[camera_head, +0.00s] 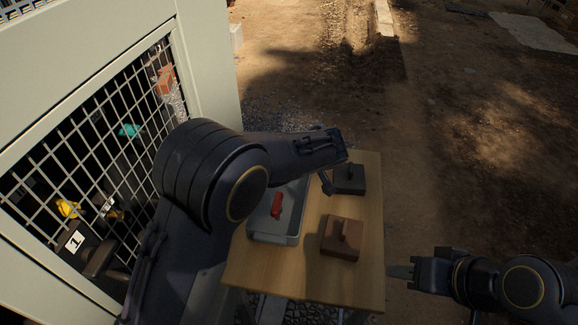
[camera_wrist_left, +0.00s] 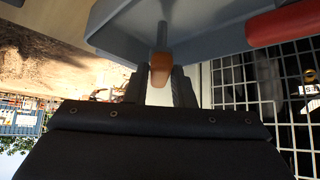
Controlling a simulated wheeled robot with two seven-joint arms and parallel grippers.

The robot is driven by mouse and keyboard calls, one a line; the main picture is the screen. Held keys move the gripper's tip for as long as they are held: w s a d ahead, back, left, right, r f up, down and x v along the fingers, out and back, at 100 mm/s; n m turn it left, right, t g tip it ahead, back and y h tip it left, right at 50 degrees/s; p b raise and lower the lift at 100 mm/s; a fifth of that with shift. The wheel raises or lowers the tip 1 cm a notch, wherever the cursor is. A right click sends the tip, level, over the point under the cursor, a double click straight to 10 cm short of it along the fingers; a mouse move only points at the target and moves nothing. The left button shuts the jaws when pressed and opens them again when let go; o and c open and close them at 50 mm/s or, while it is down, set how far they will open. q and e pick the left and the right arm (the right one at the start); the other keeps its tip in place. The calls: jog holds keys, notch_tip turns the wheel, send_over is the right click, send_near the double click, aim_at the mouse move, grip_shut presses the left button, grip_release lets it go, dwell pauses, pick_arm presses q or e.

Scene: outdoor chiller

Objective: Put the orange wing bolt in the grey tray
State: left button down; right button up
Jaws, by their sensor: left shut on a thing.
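The orange wing bolt (camera_wrist_left: 160,68) is between the fingers of my left gripper (camera_wrist_left: 159,84) in the left wrist view. The gripper is shut on its orange head, and the grey shank runs up the picture from it. In the head view my left arm reaches across the table, and the bolt cannot be made out. The grey tray (camera_head: 274,239) lies on the table, partly hidden by that arm. Its side (camera_wrist_left: 112,22) shows close behind the bolt in the wrist view. My right gripper (camera_head: 398,271) is right of the table, apart from everything; its opening is unclear.
A red part (camera_head: 277,205) lies in the tray. A brown block (camera_head: 340,240) and a dark block (camera_head: 350,180) with upright pieces stand on the wooden table (camera_head: 300,284). A metal cabinet with a grille (camera_head: 100,150) stands at the left.

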pick_arm(q)
jog(key=shift+f, duration=0.6)
jog(key=shift+f, duration=0.1)
jog(key=c, duration=1.2)
grip_release()
jog(key=shift+c, duration=0.2)
jog(key=v, duration=1.2)
jog(key=shift+b, duration=0.35)
